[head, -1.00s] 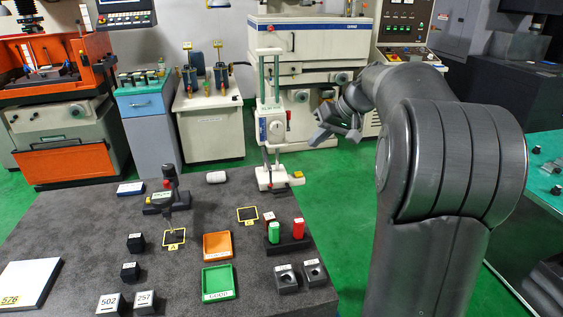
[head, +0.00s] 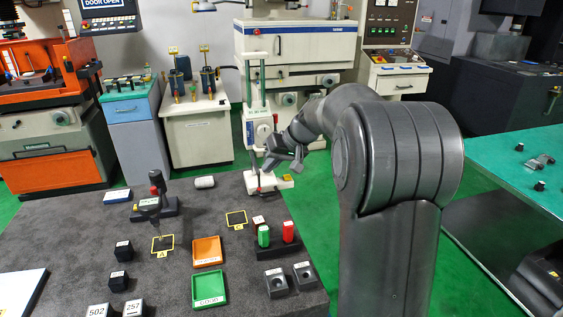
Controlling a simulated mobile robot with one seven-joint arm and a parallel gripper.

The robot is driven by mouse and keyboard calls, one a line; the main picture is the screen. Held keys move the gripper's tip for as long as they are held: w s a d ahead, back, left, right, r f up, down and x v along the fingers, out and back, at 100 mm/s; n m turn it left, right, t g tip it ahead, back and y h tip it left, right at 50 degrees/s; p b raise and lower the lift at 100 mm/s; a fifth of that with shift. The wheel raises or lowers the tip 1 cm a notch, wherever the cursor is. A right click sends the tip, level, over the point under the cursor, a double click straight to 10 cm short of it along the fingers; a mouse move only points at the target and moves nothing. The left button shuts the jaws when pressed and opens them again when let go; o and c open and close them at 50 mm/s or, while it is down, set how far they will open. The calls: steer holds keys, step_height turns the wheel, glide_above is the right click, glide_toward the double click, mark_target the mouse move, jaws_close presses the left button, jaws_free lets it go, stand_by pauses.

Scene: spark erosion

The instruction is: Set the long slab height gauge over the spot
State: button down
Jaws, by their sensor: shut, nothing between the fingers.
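A tall white height gauge (head: 254,120) with upright columns stands at the back right edge of the dark slab (head: 75,235); its white base (head: 266,182) rests there. A smaller dark stand (head: 156,200) with a red knob is further left; I cannot tell from its label whether it is also a gauge. Two yellow-outlined spots lie on the slab: one marked A (head: 162,244), partly under the dark stand's arm, and another (head: 236,219) nearer the tall gauge. My gripper (head: 279,163) is shut and empty, just right of the tall gauge's column; whether it touches is unclear.
An orange tray (head: 194,251), a green tray (head: 221,289), a rack with green and red pieces (head: 277,247), and several dark blocks occupy the front. A white plate (head: 18,291) lies front left. A green-topped table (head: 510,175) stands at right. The slab's left middle is bare.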

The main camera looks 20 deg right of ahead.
mark_target(257, 167)
steer(key=shift+a, duration=0.25)
steer(key=a, duration=0.8)
steer(key=d, duration=0.4)
steer(key=shift+d, duration=0.35)
steer(key=v, duration=0.9)
steer(key=shift+s+r, duration=0.2)
steer(key=shift+r, duration=0.2)
